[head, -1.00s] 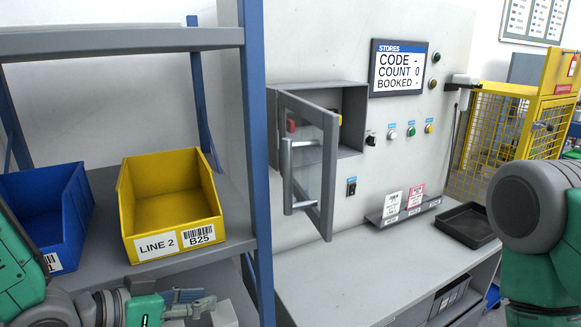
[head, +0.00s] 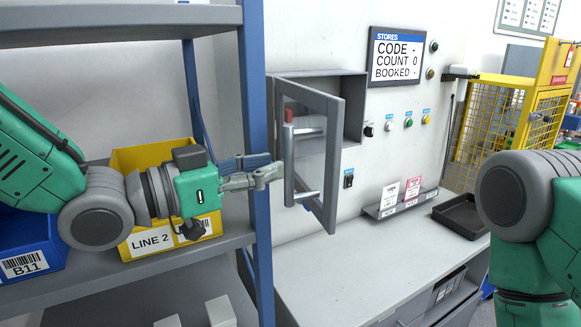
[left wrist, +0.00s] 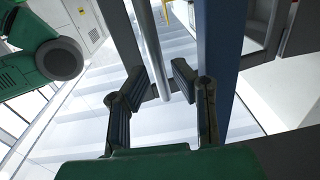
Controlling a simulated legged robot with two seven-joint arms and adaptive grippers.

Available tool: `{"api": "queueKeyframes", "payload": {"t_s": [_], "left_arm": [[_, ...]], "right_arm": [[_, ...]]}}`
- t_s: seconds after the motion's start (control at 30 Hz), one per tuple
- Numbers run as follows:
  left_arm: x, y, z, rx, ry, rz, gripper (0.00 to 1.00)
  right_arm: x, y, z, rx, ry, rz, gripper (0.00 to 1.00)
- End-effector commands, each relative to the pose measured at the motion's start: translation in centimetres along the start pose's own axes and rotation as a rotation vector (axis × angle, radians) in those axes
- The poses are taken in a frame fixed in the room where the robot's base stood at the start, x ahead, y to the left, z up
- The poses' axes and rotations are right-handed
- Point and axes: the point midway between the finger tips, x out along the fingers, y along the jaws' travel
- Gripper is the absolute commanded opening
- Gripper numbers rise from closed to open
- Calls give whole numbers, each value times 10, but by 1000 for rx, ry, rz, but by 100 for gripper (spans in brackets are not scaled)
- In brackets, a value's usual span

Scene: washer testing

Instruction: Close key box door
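The key box (head: 352,88) is a grey wall cabinet. Its glass-panelled door (head: 331,160) stands open, swung out toward me from its left side. The vertical bar handle (head: 289,165) is on the door's near face. My left gripper (head: 274,172) is level with the handle, close to its left, fingers pointing at it. In the left wrist view the gripper (left wrist: 160,75) is open, with the handle bar (left wrist: 150,50) beyond and between the fingertips; I see no grip on it. My right arm shows at the right edge, but its gripper is outside the view.
A blue shelf post (head: 257,150) stands just behind my left gripper. Yellow (head: 150,158) and blue (head: 30,235) bins sit on the shelf. The bench top (head: 340,265) below the door is mostly clear, with a black tray (head: 460,215) at right.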

Motion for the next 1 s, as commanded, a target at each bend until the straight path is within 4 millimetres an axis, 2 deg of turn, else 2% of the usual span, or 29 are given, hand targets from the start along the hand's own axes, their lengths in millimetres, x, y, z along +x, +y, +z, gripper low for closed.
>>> {"api": "queueKeyframes", "payload": {"t_s": [0.1, 0.3, 0.43, 0.6, 0.63, 0.7, 0.87, 0.9, 0.93, 1.0], "left_arm": [[22, 2, 1, 2, -2, 1, 22], [43, 4, 0, 2, -4, -1, 22], [47, 4, 0, 2, -6, -1, 22], [43, 2, 0, 0, -3, -2, 22], [43, 2, 0, 0, -3, -2, 19], [42, 2, 0, -1, -2, -2, 0], [39, 0, 0, -2, 0, -1, 2], [39, 0, 0, -2, 0, -1, 16], [39, 0, 0, -2, 0, -1, 22], [40, 1, 0, -1, -1, -1, 22]], "right_arm": [[2, 0, 0, -1, 0, 0, 36], [3, 0, 0, 0, 1, 0, 36], [3, 0, 0, 0, 1, 0, 36], [3, 0, 0, 0, 1, 0, 36], [3, 0, 0, 0, 1, 0, 36], [3, 0, 0, 0, 1, 0, 36], [3, 0, 0, 0, 1, 0, 36], [3, 0, 0, 0, 1, 0, 36], [3, 0, 0, 0, 1, 0, 36], [3, 0, 0, -1, 1, 0, 36]]}}
